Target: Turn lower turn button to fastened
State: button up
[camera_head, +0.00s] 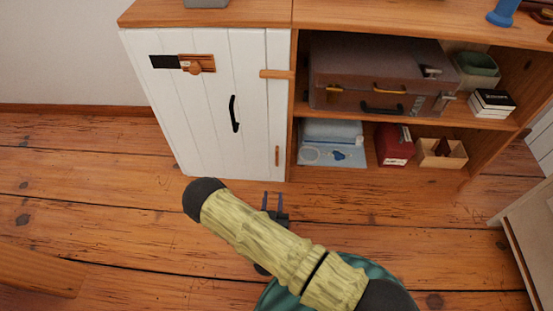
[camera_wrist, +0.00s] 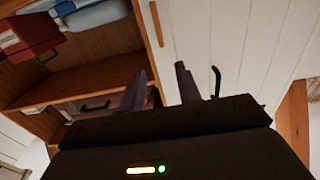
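The lower turn button (camera_head: 277,155) is a small wooden bar low on the right edge of the white cabinet door (camera_head: 205,110). It stands upright along the door's edge and does not cross onto the frame. It also shows near the top of the wrist view (camera_wrist: 156,24). The upper turn button (camera_head: 277,74) lies level across the door edge and frame. My gripper (camera_head: 272,195) is open and empty, below the lower button in the head view and apart from it. Its two fingers (camera_wrist: 160,70) point toward the cabinet in the wrist view.
A black door handle (camera_head: 234,114) and a sliding wooden latch (camera_head: 197,63) are on the door. The open shelves (camera_head: 435,115) at right hold a suitcase (camera_head: 375,80), a red box (camera_head: 395,145) and a wooden bin (camera_head: 442,153). The floor before the door is clear.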

aim_at(277, 156)
jog(key=w+b, duration=0.2)
jog(key=w, duration=0.3)
jog(key=w+b, duration=0.2)
jog(key=w, duration=0.3)
jog(key=w+b, duration=0.3)
jog(key=w, duration=0.3)
jog(key=shift+d+f, duration=0.1)
jog(key=shift+d, duration=0.15)
jog(key=shift+w, duration=0.5)
jog(key=shift+c, duration=0.2)
grip_shut()
